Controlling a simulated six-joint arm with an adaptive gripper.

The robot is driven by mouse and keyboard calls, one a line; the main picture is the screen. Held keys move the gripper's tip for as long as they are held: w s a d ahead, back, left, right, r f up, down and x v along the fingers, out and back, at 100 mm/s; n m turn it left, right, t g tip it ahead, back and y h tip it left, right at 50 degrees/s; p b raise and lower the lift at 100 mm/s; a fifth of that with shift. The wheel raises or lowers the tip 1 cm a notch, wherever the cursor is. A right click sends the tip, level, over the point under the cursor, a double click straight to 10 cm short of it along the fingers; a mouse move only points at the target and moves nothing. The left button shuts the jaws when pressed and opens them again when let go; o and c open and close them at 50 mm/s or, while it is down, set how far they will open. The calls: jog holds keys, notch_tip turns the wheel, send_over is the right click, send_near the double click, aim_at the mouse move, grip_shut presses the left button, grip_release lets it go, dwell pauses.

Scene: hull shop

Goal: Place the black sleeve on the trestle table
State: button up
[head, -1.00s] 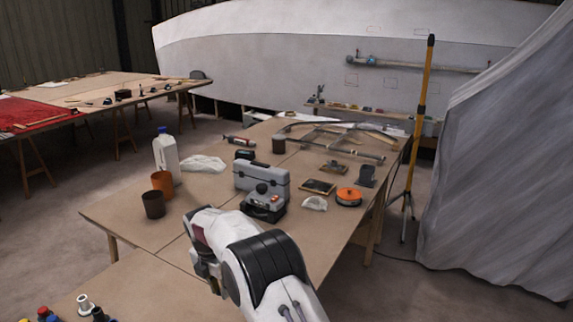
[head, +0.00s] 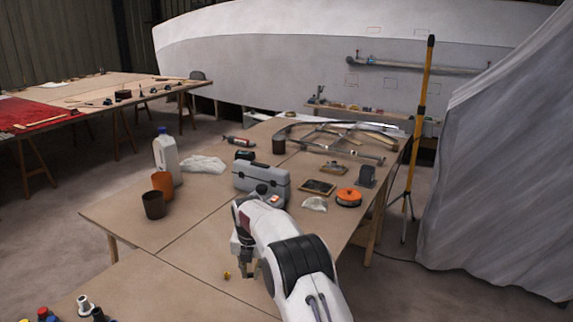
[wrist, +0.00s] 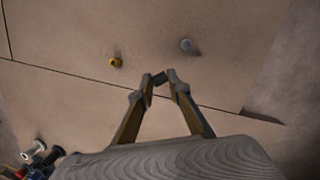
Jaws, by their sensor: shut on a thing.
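My gripper (wrist: 160,82) is shut on a small dark piece, which I take to be the black sleeve (wrist: 159,77); only a little of it shows between the fingertips. In the head view my gripper (head: 244,264) points down over the near part of the trestle table (head: 190,245). The table's bare brown top also shows in the wrist view (wrist: 70,100). I cannot tell whether the sleeve touches the top. The sleeve is not clear in the head view.
A small yellow piece (wrist: 115,62) and a small grey piece (wrist: 186,44) stand near my gripper. Bottles and spools (wrist: 40,155) crowd the near left corner. A grey toolbox (head: 262,180) and brown cups (head: 153,205) stand farther back.

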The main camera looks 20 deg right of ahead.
aim_at(251, 289)
jog(key=shift+f, duration=0.1)
jog(key=shift+s+x, duration=0.2)
jog(key=shift+x, duration=0.6)
jog(key=shift+s+x, duration=0.15)
jog(key=shift+x, duration=0.6)
jog(key=shift+s+x, duration=0.2)
jog(key=shift+x, duration=0.6)
jog(key=shift+f, duration=0.2)
jog(key=o, duration=0.9)
jog(key=shift+f, duration=0.1)
jog(key=v, duration=0.8)
